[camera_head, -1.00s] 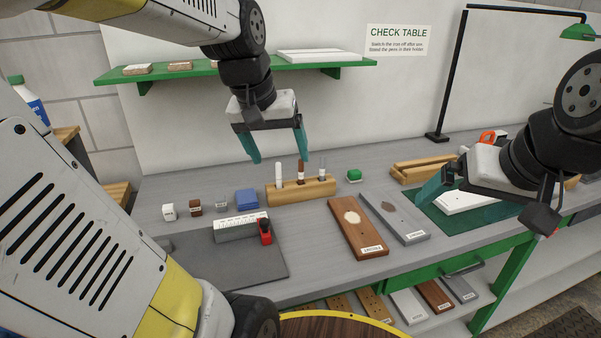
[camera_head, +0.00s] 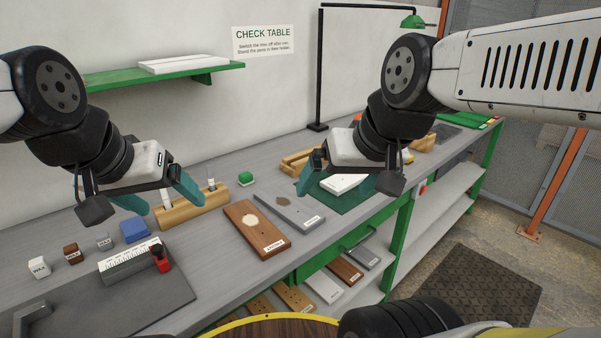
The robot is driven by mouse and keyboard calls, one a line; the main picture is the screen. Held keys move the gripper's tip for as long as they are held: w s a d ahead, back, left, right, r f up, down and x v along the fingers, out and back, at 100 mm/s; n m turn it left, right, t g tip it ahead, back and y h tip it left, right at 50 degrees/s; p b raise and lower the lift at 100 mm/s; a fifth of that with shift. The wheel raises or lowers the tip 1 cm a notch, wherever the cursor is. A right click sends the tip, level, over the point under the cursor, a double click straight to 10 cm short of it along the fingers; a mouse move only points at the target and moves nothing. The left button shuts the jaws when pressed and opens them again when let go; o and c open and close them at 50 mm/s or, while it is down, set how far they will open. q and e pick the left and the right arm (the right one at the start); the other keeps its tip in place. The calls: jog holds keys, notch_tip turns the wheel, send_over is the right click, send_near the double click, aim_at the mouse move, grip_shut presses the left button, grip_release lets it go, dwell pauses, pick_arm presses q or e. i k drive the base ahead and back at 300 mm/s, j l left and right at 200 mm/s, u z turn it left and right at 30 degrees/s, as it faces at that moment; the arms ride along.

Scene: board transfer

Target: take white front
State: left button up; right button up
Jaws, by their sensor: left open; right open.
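A white board (camera_head: 342,184) lies on the dark green mat (camera_head: 350,202), partly hidden by my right gripper. My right gripper (camera_head: 335,186) is open, its teal fingers in front of the board and mat; I cannot tell whether they touch. Another white board (camera_head: 322,288) lies on the lower shelf beside a brown and a grey one. White boards (camera_head: 190,64) also lie on the green wall shelf. My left gripper (camera_head: 160,196) is open and empty, in front of the wooden pen holder (camera_head: 203,206), and hides part of it.
A brown board (camera_head: 262,236) and a grey board (camera_head: 300,217), each with a patch, lie mid-table. A grey pad (camera_head: 120,300) with a ruler block (camera_head: 130,260) and red stamp (camera_head: 160,261) is at left. A lamp post (camera_head: 319,80) stands behind.

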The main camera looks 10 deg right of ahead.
aim_at(337, 185)
jog(key=i+l, duration=0.15)
jog(key=l, duration=0.25)
jog(key=i+l, duration=0.2)
jog(key=l, duration=0.15)
jog(key=i+l, duration=0.15)
jog(key=l, duration=0.25)
jog(key=i+l, duration=0.15)
jog(key=l, duration=0.25)
jog(key=z, duration=0.05)
